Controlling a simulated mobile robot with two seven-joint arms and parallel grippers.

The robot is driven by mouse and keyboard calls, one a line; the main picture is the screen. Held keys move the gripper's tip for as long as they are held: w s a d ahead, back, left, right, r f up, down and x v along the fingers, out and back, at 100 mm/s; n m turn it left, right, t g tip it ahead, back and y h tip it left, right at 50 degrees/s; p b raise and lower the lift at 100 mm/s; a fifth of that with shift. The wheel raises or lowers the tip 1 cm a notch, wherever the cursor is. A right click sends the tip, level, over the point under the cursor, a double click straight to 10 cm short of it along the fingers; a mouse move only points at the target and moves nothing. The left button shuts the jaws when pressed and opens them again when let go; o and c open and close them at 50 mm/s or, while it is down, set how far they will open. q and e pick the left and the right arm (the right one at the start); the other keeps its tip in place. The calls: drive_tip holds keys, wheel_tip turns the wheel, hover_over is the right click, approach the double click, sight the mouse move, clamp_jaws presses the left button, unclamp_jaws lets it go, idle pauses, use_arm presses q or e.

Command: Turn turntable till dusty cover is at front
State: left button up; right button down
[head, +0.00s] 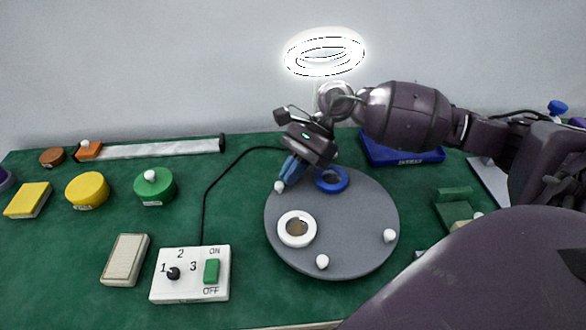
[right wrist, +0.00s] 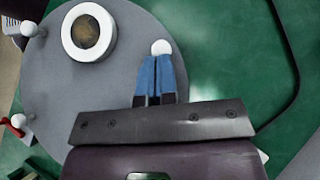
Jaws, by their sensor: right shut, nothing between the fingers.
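The grey round turntable (head: 345,225) lies on the green table. A white ring with a brownish, dusty-looking centre (head: 297,229) sits on its front-left part; it also shows in the right wrist view (right wrist: 88,32). A blue ring with a dark centre (head: 332,180) sits near the back. White knobs stand around the rim: one at the front (head: 322,262), one at the right (head: 389,236), one at the back left (head: 279,187). My right gripper (head: 285,178) is shut and empty, its blue fingertips (right wrist: 160,60) right at the back-left knob. My left gripper is out of view.
A white switch box (head: 190,275) with a dial and green switch stands left of the turntable, its black cable running behind. A beige block (head: 125,260), green knobbed lid (head: 154,187) and yellow pieces lie further left. A blue tray (head: 400,150) is behind.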

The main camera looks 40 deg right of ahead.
drive_tip(key=shift+s+a+f+n+g+b, duration=0.2)
drive_tip(key=shift+a+n+g+b, duration=0.2)
drive_tip(key=shift+a+n+g, duration=0.15)
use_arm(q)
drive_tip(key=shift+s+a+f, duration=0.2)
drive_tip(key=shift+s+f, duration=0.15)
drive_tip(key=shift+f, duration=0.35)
use_arm(e)
drive_tip(key=shift+s+a+n+g, duration=0.1)
drive_tip(key=shift+a+n+g, duration=0.15)
drive_tip(key=shift+n, duration=0.1)
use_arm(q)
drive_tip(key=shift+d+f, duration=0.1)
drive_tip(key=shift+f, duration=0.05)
use_arm(e)
drive_tip(key=shift+a+r, duration=0.1)
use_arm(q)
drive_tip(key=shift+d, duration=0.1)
use_arm(e)
drive_tip(key=shift+r, duration=0.15)
